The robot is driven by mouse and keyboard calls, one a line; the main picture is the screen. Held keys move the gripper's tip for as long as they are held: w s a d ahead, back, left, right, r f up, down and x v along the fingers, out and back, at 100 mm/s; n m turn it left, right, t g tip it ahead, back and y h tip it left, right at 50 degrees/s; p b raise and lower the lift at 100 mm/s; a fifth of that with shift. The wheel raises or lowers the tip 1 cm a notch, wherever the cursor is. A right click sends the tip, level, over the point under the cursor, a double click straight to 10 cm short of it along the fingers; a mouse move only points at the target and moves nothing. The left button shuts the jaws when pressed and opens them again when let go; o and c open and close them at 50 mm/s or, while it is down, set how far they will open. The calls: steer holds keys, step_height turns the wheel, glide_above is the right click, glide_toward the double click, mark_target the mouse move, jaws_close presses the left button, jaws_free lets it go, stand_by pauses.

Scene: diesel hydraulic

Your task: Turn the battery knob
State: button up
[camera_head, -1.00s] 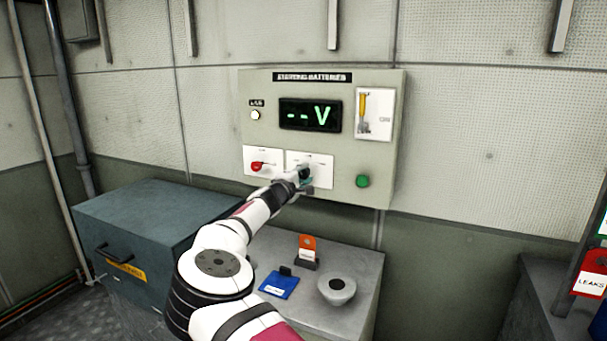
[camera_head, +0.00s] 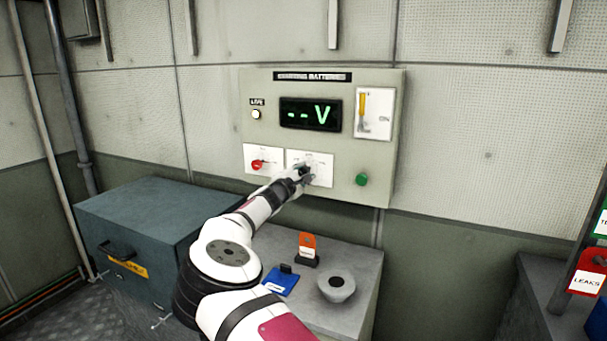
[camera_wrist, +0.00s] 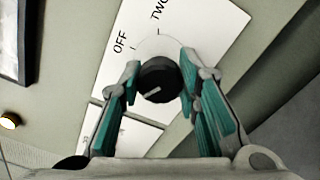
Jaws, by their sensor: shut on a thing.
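The battery panel (camera_head: 390,105) is a pale box on the wall headed "STARTING BATTERIES", with a display (camera_head: 310,114) reading "-- V". A round black knob (camera_wrist: 158,80) sits on a white plate (camera_wrist: 190,30) printed "OFF" and "TWO" in the wrist view. A short light mark shows on the knob's face, slanting across its lower part. My gripper (camera_head: 305,174) is at this plate; in the wrist view its two teal-padded fingers (camera_wrist: 160,74) are on either side of the knob, shut on it. In the head view the gripper hides most of the knob.
A red knob (camera_head: 257,165) is on the plate to the left. A green button (camera_head: 362,180), a yellow-handled switch (camera_head: 363,105) and a lit lamp (camera_head: 256,114) share the panel. Below, a grey cabinet (camera_head: 365,275) holds a blue item (camera_head: 281,281), an orange tag (camera_head: 307,244) and a round grey object (camera_head: 336,287).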

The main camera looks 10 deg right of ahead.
steer(key=shift+a+f, duration=0.1)
steer(key=o, duration=1.2)
steer(key=v, duration=1.2)
